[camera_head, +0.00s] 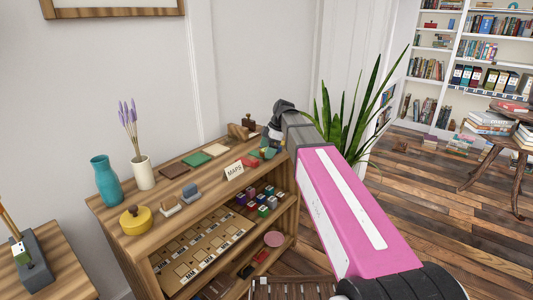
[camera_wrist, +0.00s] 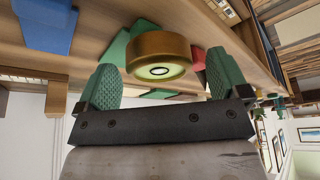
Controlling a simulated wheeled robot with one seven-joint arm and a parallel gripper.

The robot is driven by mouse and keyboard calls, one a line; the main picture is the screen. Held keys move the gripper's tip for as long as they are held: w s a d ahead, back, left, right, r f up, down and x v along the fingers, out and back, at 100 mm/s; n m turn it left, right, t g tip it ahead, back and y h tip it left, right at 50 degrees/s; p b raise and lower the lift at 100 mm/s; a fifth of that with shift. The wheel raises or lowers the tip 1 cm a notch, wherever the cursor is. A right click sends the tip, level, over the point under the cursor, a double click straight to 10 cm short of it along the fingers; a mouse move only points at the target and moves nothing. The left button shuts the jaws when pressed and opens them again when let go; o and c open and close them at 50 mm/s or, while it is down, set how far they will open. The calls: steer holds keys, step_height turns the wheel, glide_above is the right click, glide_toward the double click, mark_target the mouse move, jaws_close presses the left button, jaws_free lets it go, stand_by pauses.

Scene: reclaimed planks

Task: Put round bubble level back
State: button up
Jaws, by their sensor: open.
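The round bubble level (camera_wrist: 160,58) is a short brass-brown cylinder with a pale round vial face in the wrist view. My gripper (camera_wrist: 163,82) is open, with its green padded fingertips on either side of the level. Narrow gaps seem to show between the level and both pads. In the head view my gripper (camera_head: 264,153) is at the far right end of the wooden shelf unit's top (camera_head: 160,202). The level is too small and covered to make out clearly there.
A MAPS sign (camera_head: 234,171) stands close to my gripper. A teal vase (camera_head: 106,181), a cream vase (camera_head: 143,173) and a yellow round object (camera_head: 134,221) stand farther left. Below are a labelled board (camera_head: 203,246) and several small coloured boxes (camera_head: 263,199). A plant (camera_head: 345,120) stands behind my arm.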

steer(key=c, duration=1.1)
steer(key=shift+r, duration=0.1)
